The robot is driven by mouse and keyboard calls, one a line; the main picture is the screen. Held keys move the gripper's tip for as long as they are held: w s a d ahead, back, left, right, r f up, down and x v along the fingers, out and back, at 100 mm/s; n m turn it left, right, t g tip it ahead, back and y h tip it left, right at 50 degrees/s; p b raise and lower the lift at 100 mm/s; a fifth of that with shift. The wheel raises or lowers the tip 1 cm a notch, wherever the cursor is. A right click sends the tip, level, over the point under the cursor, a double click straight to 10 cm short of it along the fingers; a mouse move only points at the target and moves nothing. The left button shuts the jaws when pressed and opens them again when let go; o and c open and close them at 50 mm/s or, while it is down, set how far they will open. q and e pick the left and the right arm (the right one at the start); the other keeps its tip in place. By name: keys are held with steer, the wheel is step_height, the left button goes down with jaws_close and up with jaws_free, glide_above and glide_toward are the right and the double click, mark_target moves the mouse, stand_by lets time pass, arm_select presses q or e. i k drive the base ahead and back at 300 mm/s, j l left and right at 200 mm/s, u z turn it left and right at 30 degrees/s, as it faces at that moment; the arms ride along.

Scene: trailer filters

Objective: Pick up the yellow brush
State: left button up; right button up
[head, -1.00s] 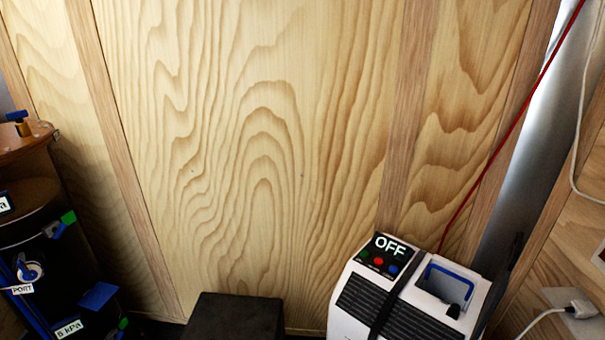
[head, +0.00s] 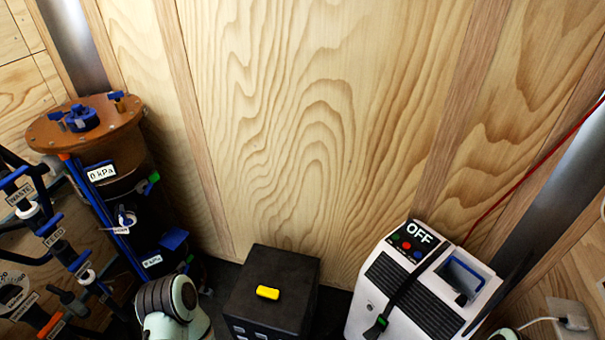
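The yellow brush (head: 268,292) is a small yellow block lying on top of the black box (head: 287,262) at the bottom centre of the head view. No gripper touches it. A rounded pale green and dark grey part of my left arm (head: 172,308) shows at the bottom left of the box, apart from it. A small bit of my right arm (head: 505,334) shows at the bottom edge on the right. Neither gripper's fingers are in view.
A dark filter vessel (head: 130,190) with a brown lid, pipes and labelled valves stands at the left. A white unit (head: 425,285) with an OFF display stands right of the box, a narrow gap between. A wooden wall (head: 310,120) rises behind. A red cable hangs at right.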

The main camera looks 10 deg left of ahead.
mark_target(263, 292)
steer(key=i+u, duration=0.15)
steer(key=i, duration=0.35)
steer(key=u, duration=1.95)
